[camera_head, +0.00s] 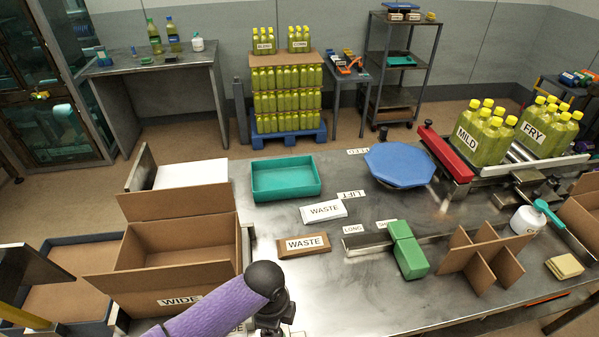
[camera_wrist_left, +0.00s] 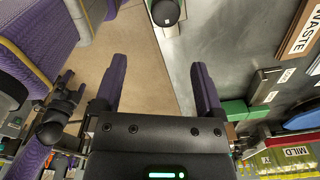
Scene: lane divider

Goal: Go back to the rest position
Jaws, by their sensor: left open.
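My left gripper (camera_wrist_left: 157,68) shows in the left wrist view. Its two purple fingers are wide apart with nothing between them, over the bench edge and the floor. In the head view a purple arm link of mine with a black joint comes in at the bottom, left of centre, in front of the open carton labelled WIDE (camera_head: 178,302). The left fingers do not show in the head view. My right gripper cannot be made out in either view.
Yellow bottles labelled MILD (camera_head: 479,140) and FRY (camera_head: 546,133) stand at right.

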